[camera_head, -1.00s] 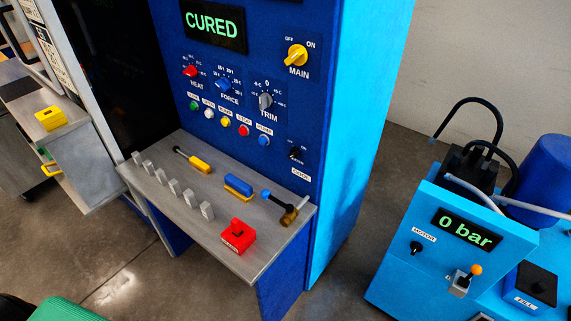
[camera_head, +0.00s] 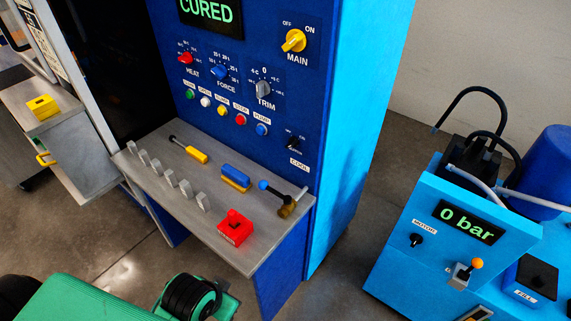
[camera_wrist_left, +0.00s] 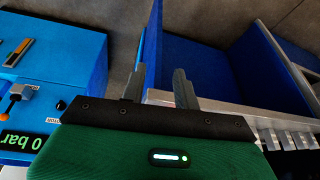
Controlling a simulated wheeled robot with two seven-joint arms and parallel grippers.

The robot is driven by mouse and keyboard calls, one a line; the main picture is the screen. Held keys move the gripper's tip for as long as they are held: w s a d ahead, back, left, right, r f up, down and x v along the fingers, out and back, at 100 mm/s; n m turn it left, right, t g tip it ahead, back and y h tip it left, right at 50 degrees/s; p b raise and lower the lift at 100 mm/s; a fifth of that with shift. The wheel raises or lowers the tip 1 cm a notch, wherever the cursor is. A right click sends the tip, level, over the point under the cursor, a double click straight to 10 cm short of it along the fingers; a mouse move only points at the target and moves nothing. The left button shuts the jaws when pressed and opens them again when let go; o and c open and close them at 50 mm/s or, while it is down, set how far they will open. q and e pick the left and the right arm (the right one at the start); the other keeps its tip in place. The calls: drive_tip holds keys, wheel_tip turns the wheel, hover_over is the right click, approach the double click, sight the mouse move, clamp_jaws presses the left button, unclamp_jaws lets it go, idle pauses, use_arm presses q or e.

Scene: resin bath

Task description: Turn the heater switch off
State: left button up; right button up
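No label reading "heater" is legible. The nearest match is a red knob marked HEAT (camera_head: 186,58) on the blue press panel (camera_head: 300,90), under a display reading CURED (camera_head: 208,10). My left arm's green links show at the bottom left of the head view, but its fingers do not. In the left wrist view, my left gripper (camera_wrist_left: 158,86) has two grey fingers spread apart with nothing between them. They point towards the blue side and metal edge of the press shelf. My right gripper is in neither view.
The MAIN knob (camera_head: 294,41), FORCE knob (camera_head: 221,73) and TRIM knob (camera_head: 263,90) share the panel. The shelf (camera_head: 262,252) below holds grey levers, tools and a red block (camera_head: 235,229). A blue pump unit (camera_head: 410,275) stands right, with clear floor between.

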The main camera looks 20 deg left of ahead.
use_arm(q)
drive_tip(key=w+r+m+t, duration=0.1)
drive_tip(key=w+r+t, duration=0.1)
drive_tip(key=w, duration=0.2)
drive_tip(key=w+r+m+t+h, duration=0.1)
drive_tip(key=w+r+m+t, duration=0.1)
drive_tip(key=w, duration=0.3)
drive_tip(key=w+r+m+t+h, duration=0.1)
drive_tip(key=w+r+m+t, duration=0.1)
drive_tip(key=w, duration=0.3)
drive_tip(key=shift+d+r+t, duration=0.2)
drive_tip(key=shift+r+t, duration=0.1)
drive_tip(key=w+r+m+t+h, duration=0.2)
drive_tip(key=w+r+m+t, duration=0.1)
drive_tip(key=w+r, duration=0.15)
drive_tip(key=m+t+h, duration=0.2)
drive_tip(key=m+t, duration=0.1)
approach(289, 147)
drive_tip(key=p+x, duration=0.3)
drive_tip(key=x, duration=0.5)
drive_tip(key=shift+w+d+r, duration=0.1)
drive_tip(key=shift+w, duration=0.05)
clamp_jaws()
